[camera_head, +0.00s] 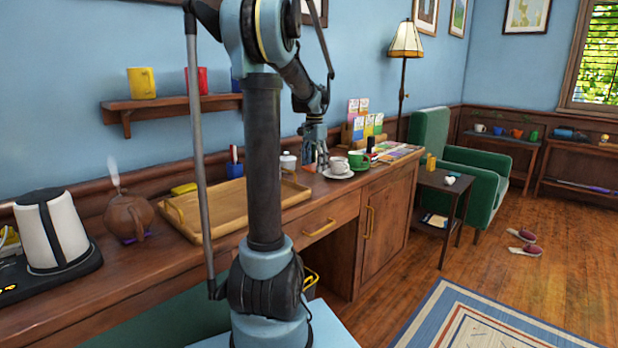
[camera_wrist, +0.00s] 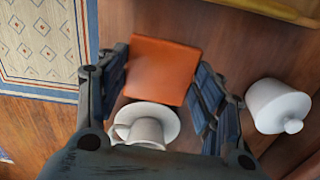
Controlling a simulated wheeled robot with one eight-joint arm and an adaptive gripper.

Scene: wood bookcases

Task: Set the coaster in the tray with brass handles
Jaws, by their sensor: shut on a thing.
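My gripper (camera_head: 315,150) is over the wooden counter, to the right of the tray. It is shut on an orange square coaster (camera_wrist: 162,68), which shows flat between the fingers in the wrist view. In the head view only a small orange part of the coaster (camera_head: 308,156) shows beside the fingers. The wooden tray (camera_head: 225,205) lies on the counter, partly behind my arm, and its bare floor shows. A light wooden edge, likely the tray's (camera_wrist: 275,10), shows at the top of the wrist view.
A white cup on a saucer (camera_head: 337,174) stands below and right of my gripper. A white lidded jar (camera_head: 288,161), a blue pot (camera_head: 234,170) and a green mug (camera_head: 359,160) stand nearby. A teapot (camera_head: 128,217) and a kettle (camera_head: 52,230) are at the left.

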